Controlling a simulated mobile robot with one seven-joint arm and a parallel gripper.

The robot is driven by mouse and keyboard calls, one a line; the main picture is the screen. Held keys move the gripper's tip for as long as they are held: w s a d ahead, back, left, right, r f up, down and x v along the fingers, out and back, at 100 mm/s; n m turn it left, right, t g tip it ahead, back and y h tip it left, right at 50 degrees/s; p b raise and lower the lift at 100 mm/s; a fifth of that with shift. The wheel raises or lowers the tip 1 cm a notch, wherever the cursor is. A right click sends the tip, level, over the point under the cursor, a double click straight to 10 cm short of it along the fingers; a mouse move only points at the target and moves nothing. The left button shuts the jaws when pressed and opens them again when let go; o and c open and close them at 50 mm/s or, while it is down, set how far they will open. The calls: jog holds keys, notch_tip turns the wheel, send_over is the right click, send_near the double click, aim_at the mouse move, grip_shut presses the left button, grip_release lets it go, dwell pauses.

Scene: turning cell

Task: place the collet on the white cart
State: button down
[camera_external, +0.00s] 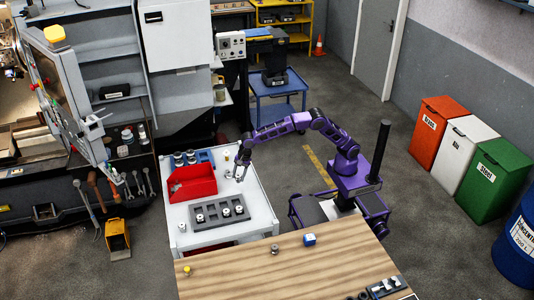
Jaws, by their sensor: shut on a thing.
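The white cart (258,192) stands left of my arm, with a pale top. My gripper (240,178) points down over the right part of the cart top, right of the red bin. It is shut on a small metallic thing that looks like the collet; the fingers hide most of it. I cannot tell whether it touches the cart top.
On the cart are an open red bin (193,183), a dark grey tray (220,221) with several small parts, and a blue block (205,157). A wooden table (240,275) stands in front, with a blue box (309,239) and a small grey part (275,250).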

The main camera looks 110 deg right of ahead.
jog(key=shift+m, duration=0.6)
jog(key=d+f, duration=0.3)
jog(key=f, duration=0.1)
jog(key=shift+s+d+f, duration=0.1)
jog(key=shift+d+f, duration=0.25)
jog(key=shift+d, duration=0.05)
jog(key=shift+f+b, duration=0.45)
jog(key=shift+f, duration=2.1)
jog(key=shift+f, duration=0.15)
jog(key=shift+c, duration=1.5)
grip_release()
